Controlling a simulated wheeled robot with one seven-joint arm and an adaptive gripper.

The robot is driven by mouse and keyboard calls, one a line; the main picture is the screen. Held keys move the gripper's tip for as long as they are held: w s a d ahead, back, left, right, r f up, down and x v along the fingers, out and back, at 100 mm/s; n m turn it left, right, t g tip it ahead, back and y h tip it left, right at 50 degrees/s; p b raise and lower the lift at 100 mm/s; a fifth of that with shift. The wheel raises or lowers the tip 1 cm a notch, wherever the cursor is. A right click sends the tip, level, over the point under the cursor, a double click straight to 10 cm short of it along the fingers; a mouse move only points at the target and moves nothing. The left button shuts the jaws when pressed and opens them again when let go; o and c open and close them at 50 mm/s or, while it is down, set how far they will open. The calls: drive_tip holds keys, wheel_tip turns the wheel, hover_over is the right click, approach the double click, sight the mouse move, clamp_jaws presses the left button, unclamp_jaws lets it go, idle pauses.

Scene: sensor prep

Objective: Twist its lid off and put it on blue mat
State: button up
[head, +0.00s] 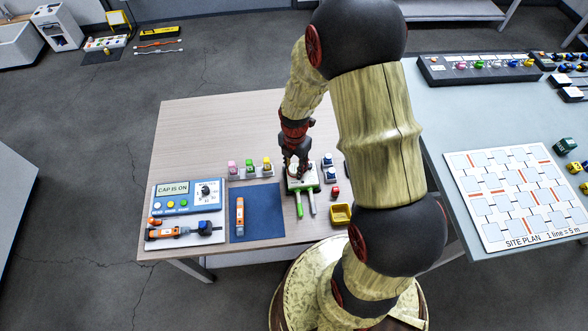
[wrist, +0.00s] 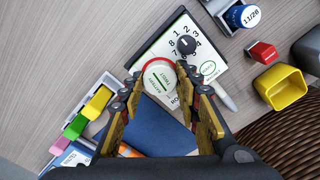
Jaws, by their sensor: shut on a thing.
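In the wrist view a round white lid (wrist: 159,77) with green lettering and a red rim sits between my fingertips. My gripper (wrist: 162,84) is shut on it; in the head view my gripper (head: 296,166) is over a white and green unit (head: 303,187). In the wrist view this unit (wrist: 205,50) carries a dark knob and printed numbers beside the lid. I cannot tell whether the lid is seated or lifted. The blue mat (head: 257,221) lies left of the unit, with an orange stick-like thing (head: 240,215) on it; the mat (wrist: 160,130) also shows between my fingers.
A blue panel (head: 188,198) reading "CAP IS ON" stands left of the mat, with an orange and black tool (head: 183,232) in front. A rack of pink, green and yellow pieces (head: 250,171) stands behind the mat. A yellow bin (head: 341,214) and red block (head: 335,192) are at right.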

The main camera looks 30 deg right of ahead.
sight(294, 168)
drive_tip(key=shift+r+p, duration=1)
drive_tip(key=shift+r, duration=0.25)
idle(1.0)
drive_tip(key=shift+r+p, duration=1.2)
drive_tip(key=shift+r, duration=0.25)
drive_tip(key=shift+w, duration=0.1)
